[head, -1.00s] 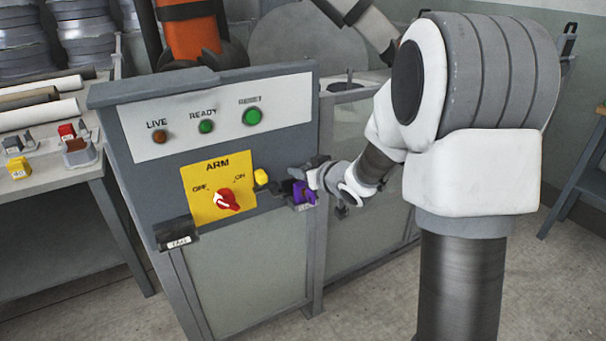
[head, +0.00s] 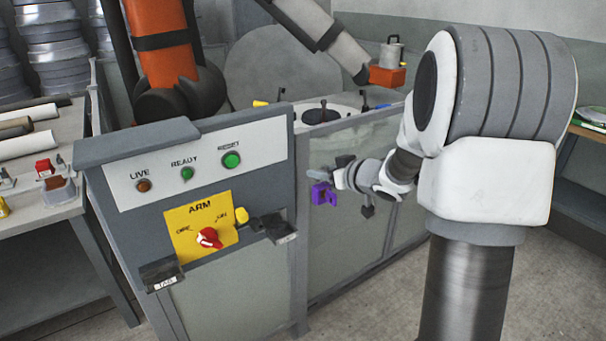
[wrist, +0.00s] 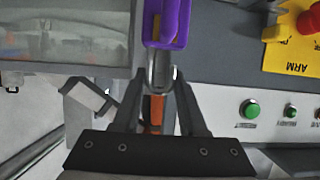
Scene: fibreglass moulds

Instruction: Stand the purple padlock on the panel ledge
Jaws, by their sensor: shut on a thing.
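The purple padlock (head: 322,193) hangs clear of the panel, to the right of its front corner. My gripper (head: 345,174) is shut on it. In the wrist view, the padlock's purple body (wrist: 167,24) is beyond the fingertips (wrist: 160,78), which close on its grey shackle. The right ledge (head: 280,236) is left of and lower than the padlock in the head view. The left ledge (head: 162,276) is at the lower left corner.
The panel has a yellow ARM plate (head: 185,247) with a red knob (head: 209,238), and a yellow piece (head: 241,215) beside it. An orange robot arm (head: 160,50) stands behind. The floor in front is clear.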

